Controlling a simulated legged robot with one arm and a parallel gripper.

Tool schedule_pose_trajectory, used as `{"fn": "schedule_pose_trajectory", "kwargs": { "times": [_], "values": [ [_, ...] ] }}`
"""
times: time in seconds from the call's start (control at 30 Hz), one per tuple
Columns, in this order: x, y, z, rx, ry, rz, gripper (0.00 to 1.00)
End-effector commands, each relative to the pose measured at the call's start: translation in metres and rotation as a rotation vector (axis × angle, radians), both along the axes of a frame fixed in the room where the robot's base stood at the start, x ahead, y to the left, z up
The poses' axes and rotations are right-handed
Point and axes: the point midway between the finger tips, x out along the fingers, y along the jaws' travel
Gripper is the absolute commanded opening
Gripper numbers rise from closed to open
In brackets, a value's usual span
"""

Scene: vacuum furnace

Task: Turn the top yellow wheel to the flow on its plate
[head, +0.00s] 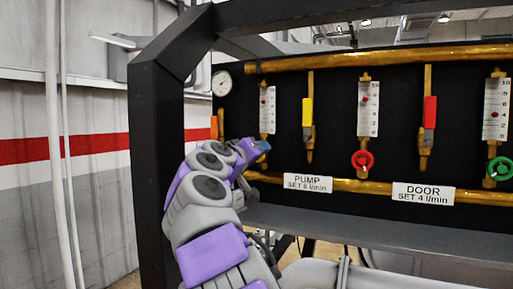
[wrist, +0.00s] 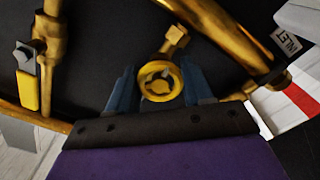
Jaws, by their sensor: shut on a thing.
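The yellow wheel (wrist: 160,82) shows in the wrist view, on a brass valve body, between the two blue fingers of my gripper (wrist: 160,88). My gripper is shut on it. In the head view my gripper (head: 259,147) reaches the valve under the left flow meter (head: 268,110), and the wheel itself is hidden there. This meter has a white scale and a red float in its upper half; its numbers are too small to read surely. The plate (head: 307,183) below right of my gripper reads PUMP SET 6 l/min.
To the right are a yellow lever (head: 307,112), a red wheel (head: 362,161), a red lever (head: 430,112), a green wheel (head: 499,168) and a DOOR SET 4 l/min plate (head: 423,194). Brass pipes run above and below. A black frame post (head: 155,180) stands left of my arm.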

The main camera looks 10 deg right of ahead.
Motion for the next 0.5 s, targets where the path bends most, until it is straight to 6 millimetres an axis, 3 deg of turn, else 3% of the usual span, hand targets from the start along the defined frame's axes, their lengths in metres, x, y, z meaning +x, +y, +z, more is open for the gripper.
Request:
{"fn": "schedule_pose_trajectory", "kwargs": {
  "times": [0.5],
  "values": [
    [0.0011, 0.0004, -0.0024, -0.176, 0.135, 0.000, 0.20]
  ]
}}
